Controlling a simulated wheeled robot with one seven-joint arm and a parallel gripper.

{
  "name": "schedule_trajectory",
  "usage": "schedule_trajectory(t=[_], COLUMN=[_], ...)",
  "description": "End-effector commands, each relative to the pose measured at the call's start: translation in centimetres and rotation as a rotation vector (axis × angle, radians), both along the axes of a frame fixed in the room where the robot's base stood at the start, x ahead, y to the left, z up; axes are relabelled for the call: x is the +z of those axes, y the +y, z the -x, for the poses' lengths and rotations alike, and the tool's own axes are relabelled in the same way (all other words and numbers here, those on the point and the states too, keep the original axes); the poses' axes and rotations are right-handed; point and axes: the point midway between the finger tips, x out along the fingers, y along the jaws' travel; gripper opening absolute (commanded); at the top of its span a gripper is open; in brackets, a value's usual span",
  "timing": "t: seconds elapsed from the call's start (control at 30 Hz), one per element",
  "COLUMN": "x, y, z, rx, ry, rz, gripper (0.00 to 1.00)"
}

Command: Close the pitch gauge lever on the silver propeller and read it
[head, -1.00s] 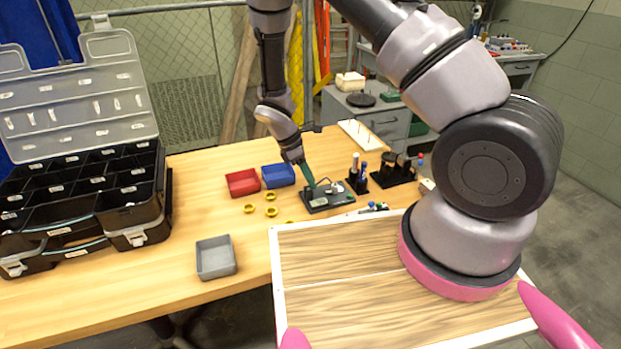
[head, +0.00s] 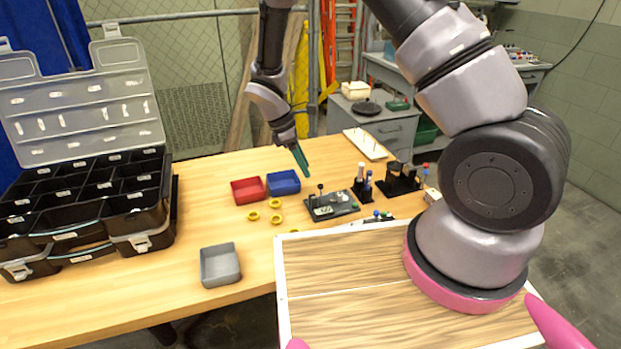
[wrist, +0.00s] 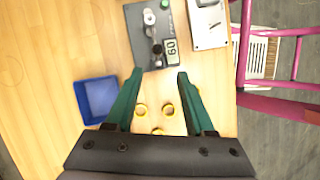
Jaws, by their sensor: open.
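The pitch gauge (head: 345,208) is a dark flat base on the table with a small pale display, a green button and a lever with a black knob (head: 320,187) standing up. In the wrist view the gauge (wrist: 139,42) is at the top, with the black lever (wrist: 157,49) beside the display (wrist: 171,50). Its digits are turned sideways and look like 60 or 09; I cannot tell which. A small silver round part (wrist: 149,17), perhaps the silver propeller, sits on the base. My gripper (head: 306,174) is open and empty, above and apart from the gauge; its green fingers show in the wrist view (wrist: 160,74).
A red bin (head: 248,190), a blue bin (head: 284,182) and several yellow rings (head: 275,203) lie left of the gauge. A grey tray (head: 220,265) is nearer. Tool holders (head: 362,184) stand to the right. A black organiser case (head: 90,215) fills the left.

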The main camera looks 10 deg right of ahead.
Motion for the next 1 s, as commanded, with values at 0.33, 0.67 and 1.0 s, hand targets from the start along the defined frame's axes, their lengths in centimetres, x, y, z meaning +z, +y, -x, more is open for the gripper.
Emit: schedule_trajectory(t=[0.33,0.67,1.0], x=[2.3,3.5,17.2], y=[1.0,0.6,-4.0], z=[-0.3,-0.5,-0.1], rx=[0.000,-0.037,-0.522], ry=[0.000,-0.019,-0.233], rz=[0.000,-0.017,-0.219], gripper=[0.54,0.54,0.54])
